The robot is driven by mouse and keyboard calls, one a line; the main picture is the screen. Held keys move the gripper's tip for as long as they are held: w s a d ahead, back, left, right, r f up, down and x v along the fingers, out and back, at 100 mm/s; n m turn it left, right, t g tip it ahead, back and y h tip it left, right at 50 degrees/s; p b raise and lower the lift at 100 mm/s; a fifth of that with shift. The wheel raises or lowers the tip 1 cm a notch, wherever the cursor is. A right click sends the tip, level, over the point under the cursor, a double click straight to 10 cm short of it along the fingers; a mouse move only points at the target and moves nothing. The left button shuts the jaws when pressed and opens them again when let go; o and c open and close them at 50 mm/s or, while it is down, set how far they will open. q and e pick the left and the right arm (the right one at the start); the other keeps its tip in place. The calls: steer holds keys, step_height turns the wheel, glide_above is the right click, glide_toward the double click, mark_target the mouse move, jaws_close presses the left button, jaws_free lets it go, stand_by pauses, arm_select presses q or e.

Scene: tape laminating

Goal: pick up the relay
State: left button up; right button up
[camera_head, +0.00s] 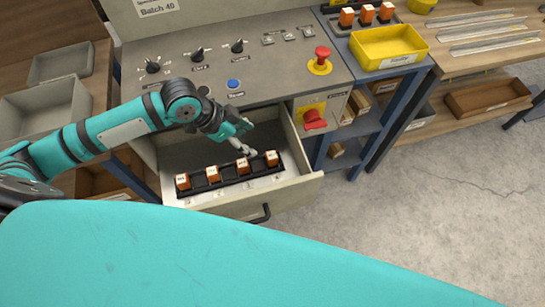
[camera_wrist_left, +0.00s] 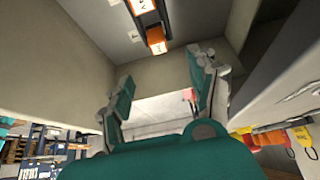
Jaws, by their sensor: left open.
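Several orange relays with white labels stand in a black rack (camera_head: 228,184) inside the open drawer (camera_head: 302,190). The leftmost relay (camera_head: 183,182) and the rightmost relay (camera_head: 272,159) mark the ends of the row. My left gripper (camera_head: 246,142) is over the drawer, just behind the right half of the row. It is open and empty, with its fingers spread. In the left wrist view, one relay (camera_wrist_left: 156,39) shows above the gap of the gripper (camera_wrist_left: 166,72), apart from the fingers. My right gripper is not in view.
The control panel (camera_head: 215,62) with knobs and a red button (camera_head: 322,56) rises behind the drawer. A red switch on yellow (camera_head: 314,117) is right of the drawer. A yellow bin (camera_head: 388,46) and more relays (camera_head: 366,14) stand at the upper right. Grey bins (camera_head: 45,108) are at left.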

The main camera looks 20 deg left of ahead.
arm_select(q)
glide_toward(270, 155)
steer(key=x, duration=0.5)
steer(key=shift+w+d+r, duration=0.1)
steer(key=shift+w+d, duration=0.05)
steer(key=shift+w, duration=0.05)
steer(key=shift+p+x, duration=0.55)
steer(key=shift+x, duration=2.4)
steer(key=shift+s, duration=0.2)
jaws_close()
